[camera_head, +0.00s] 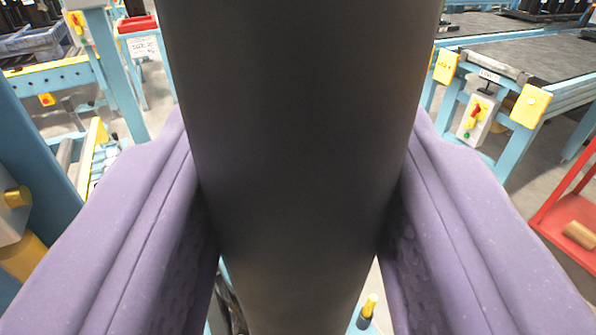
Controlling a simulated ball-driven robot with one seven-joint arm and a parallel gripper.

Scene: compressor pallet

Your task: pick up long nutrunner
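A thick dark grey cylinder, likely the body of the long nutrunner (300,110), fills the middle of the view from the top edge to the bottom. It narrows a little downward, and both its ends are out of sight. My gripper (298,205) has two purple padded fingers, one on each side of the cylinder. Both fingers appear to press against its sides, so the gripper is shut on it. The cylinder hides most of what lies behind it.
A blue-framed table (530,55) with a dark top and yellow corners stands at right. A red shelf (556,210) is at the right edge. A blue post (35,150) stands close at left. A yellow-and-black handle (367,308) shows below. Grey floor lies between.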

